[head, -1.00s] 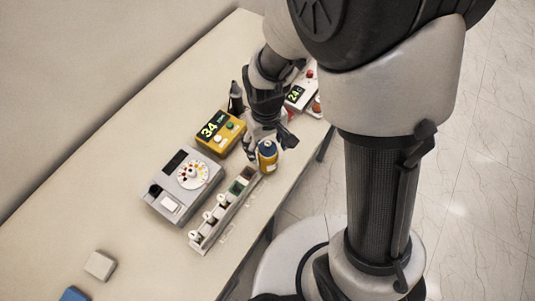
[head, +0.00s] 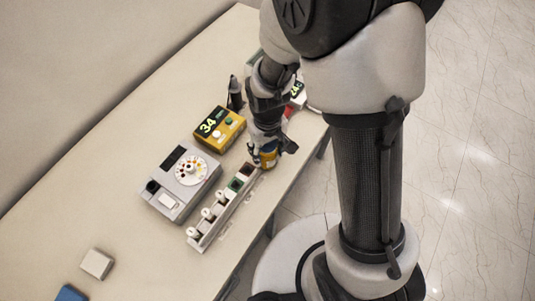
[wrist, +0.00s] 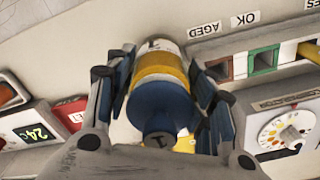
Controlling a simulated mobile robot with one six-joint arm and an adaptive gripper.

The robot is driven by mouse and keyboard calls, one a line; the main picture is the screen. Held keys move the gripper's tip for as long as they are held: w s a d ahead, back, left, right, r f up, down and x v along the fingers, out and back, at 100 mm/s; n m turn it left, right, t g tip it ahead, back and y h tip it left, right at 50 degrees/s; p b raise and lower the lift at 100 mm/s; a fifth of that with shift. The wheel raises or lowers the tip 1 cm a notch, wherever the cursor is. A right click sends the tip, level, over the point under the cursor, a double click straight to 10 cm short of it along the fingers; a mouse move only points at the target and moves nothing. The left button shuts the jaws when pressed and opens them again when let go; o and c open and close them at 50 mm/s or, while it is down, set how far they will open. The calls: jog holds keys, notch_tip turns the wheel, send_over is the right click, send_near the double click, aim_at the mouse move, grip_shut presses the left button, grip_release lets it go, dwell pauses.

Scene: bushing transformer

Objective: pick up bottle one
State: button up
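Bottle one (head: 268,160), with blue and yellow bands, stands by the upper right end of the rack, mostly covered by my gripper in the head view. In the wrist view the bottle (wrist: 158,92) shows a white band with a mark like a 1, a yellow band and a blue part with a dark cap. My gripper (wrist: 165,75) has one finger on each side of the bottle. The fingers look open, with narrow gaps at the sides; I see no firm grip. My gripper (head: 267,150) is low over the bottle in the head view.
The rack (head: 221,214) holds several white-topped pieces and has labelled coloured slots. A grey dial device (head: 183,183), a yellow meter (head: 219,130) reading 34 and a dark upright object (head: 235,95) stand nearby. A white device (head: 297,92) lies behind my gripper.

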jog(key=c, duration=0.9)
jog(key=shift+o, duration=0.2)
jog(key=shift+r, duration=0.1)
